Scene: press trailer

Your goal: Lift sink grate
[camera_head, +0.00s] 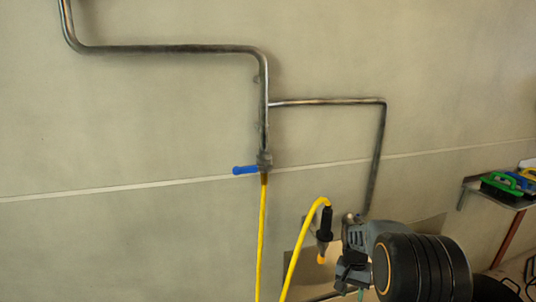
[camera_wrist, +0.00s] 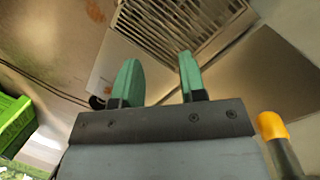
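The sink grate (camera_wrist: 180,22), a slatted metal grid in a lighter frame, shows at the top middle of the wrist view. It is set in a brownish metal surface, and its upper part is cut off by the picture edge. My gripper (camera_wrist: 158,72) is open, with its two green fingers apart and nothing between them. The fingertips point toward the grate's lower edge; I cannot tell how far off they are. In the head view my arm hides most of my gripper at the bottom, and I cannot make out the grate.
A black spray nozzle with an orange tip (camera_head: 325,235) hangs from a yellow hose (camera_head: 296,255) beside my arm. Metal pipes with a blue valve handle (camera_head: 245,170) run along the wall. A shelf (camera_head: 512,201) with brushes is at right. A green crate (camera_wrist: 14,122) is at left in the wrist view.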

